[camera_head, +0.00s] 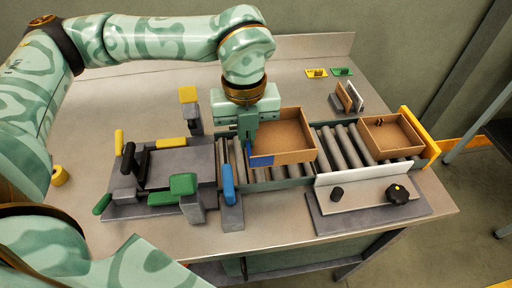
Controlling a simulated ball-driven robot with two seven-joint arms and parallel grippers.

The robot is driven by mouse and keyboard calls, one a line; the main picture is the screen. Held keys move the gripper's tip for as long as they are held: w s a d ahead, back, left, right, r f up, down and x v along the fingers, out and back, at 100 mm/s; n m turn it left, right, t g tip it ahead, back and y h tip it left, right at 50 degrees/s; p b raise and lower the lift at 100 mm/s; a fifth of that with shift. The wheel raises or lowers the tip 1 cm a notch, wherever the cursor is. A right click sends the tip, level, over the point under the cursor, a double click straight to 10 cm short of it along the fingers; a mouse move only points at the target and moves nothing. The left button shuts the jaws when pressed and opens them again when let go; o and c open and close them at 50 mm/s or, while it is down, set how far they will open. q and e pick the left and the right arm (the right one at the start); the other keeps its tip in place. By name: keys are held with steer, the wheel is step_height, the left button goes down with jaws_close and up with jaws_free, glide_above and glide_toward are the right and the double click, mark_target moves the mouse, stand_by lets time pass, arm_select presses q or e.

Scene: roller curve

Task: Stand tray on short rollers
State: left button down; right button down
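A brown open tray (284,132) with a blue patch on its near-left corner is over the left part of the roller track. Whether its base touches the rollers is hidden. My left gripper (248,137) points down at the tray's left wall, its fingers close together and seemingly shut on that wall. Short rollers (235,158) show just left of the tray, partly behind a blue-handled lever. More grey rollers (349,146) show to its right. A second, smaller brown tray (390,136) sits at the track's right end. My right gripper is not in view.
A yellow end plate (418,137) closes the track's right end. A pale plate with black knobs (367,192) stands along its front. Left are a grey fixture with green and black handles (150,185) and a blue-handled lever (228,185).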

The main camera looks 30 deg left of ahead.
arm_select(q)
steer(key=w+f, duration=0.2)
steer(key=f, duration=0.1)
steer(key=w+f, duration=0.1)
steer(key=shift+a+f+b, duration=0.15)
steer(key=shift+a+b, duration=0.1)
steer(key=shift+b, duration=0.15)
steer(key=shift+w+f, duration=0.35)
steer(key=shift+f, duration=0.1)
step_height(320, 180, down, 3)
steer(key=shift+w+f+b, duration=0.15)
steer(key=shift+f+b, duration=0.05)
steer(key=shift+b, duration=0.45)
steer(key=shift+r, duration=0.1)
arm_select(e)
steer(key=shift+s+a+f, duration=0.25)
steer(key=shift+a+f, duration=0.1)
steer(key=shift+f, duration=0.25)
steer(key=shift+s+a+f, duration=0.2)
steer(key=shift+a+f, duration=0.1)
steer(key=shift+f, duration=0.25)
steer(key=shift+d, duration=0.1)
arm_select(q)
steer(key=c, duration=1.6)
jaws_free()
steer(key=shift+c, duration=0.2)
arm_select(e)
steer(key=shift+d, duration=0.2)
